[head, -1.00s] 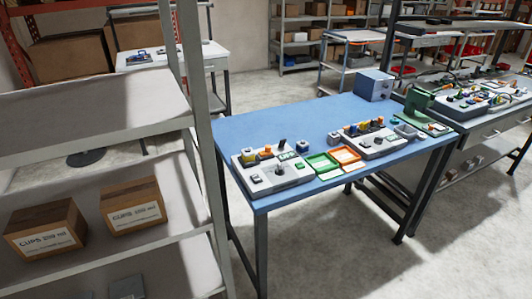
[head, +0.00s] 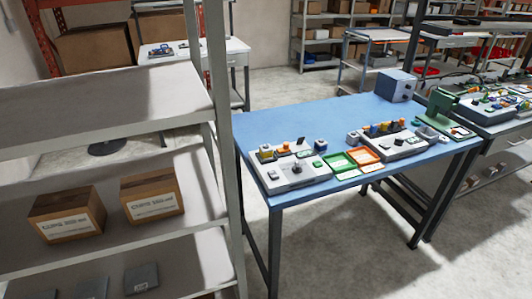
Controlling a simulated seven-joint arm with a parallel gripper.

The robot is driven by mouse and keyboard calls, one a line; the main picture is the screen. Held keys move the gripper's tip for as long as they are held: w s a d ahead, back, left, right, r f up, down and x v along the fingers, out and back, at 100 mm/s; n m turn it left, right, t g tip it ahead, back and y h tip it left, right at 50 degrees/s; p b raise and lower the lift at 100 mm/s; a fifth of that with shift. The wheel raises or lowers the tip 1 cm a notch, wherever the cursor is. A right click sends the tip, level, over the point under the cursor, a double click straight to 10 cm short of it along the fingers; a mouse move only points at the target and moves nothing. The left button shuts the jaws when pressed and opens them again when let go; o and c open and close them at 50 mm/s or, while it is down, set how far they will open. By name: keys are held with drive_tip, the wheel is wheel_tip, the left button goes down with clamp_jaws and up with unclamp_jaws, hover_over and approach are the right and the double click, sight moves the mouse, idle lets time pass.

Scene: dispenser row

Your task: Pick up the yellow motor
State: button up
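My gripper is not in view.
A green tray (head: 339,163) and an orange tray (head: 363,156) lie between the boards. A grey box (head: 396,86) stands at the back right, near a green device (head: 438,105). A grey shelf with two cardboard boxes (head: 152,195) stands at the left. The table's back left is clear.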

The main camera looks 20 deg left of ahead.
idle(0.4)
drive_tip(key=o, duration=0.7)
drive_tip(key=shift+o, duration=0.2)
